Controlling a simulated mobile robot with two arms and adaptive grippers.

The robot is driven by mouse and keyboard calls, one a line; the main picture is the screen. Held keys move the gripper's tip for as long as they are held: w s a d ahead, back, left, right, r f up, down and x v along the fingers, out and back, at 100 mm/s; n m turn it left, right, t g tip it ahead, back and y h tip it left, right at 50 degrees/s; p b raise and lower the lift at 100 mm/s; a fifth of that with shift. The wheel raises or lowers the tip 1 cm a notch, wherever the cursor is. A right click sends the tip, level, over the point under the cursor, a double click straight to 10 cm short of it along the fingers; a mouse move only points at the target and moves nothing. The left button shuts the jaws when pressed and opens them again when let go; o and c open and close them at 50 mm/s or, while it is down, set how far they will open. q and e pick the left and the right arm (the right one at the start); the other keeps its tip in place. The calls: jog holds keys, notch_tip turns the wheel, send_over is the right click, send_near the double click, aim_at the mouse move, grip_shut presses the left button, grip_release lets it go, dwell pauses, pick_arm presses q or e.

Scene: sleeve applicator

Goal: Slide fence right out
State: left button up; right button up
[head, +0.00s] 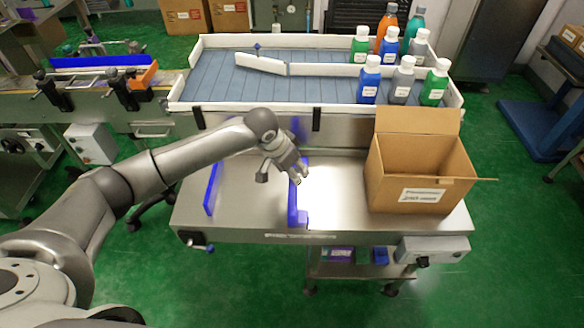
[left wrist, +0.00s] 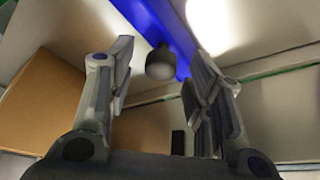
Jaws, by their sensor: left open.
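Two blue fences stand upright on the steel table. The right one (head: 297,208) is near the middle of the table, and the left one (head: 212,188) is further left. My left gripper (head: 300,172) is at the right fence, partly covering it. In the left wrist view, the fingers of this gripper (left wrist: 162,82) are open. A dark round knob (left wrist: 160,62) shows between them, with the blue fence (left wrist: 165,28) running behind it. I cannot tell whether the fingers touch the knob. My right gripper is not in view.
An open cardboard box (head: 420,178) stands on the table to the right of the fences, with free tabletop between. Behind is a blue conveyor (head: 225,75) with white rails and several coloured bottles (head: 403,82) at its right end.

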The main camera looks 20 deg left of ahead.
pick_arm(q)
jog(key=shift+c, duration=0.3)
grip_shut()
jog(key=shift+w+d+r, duration=0.1)
jog(key=shift+d, duration=0.2)
jog(key=w+d+p, duration=0.3)
jog(key=d, duration=0.7)
jog(key=shift+d, duration=0.15)
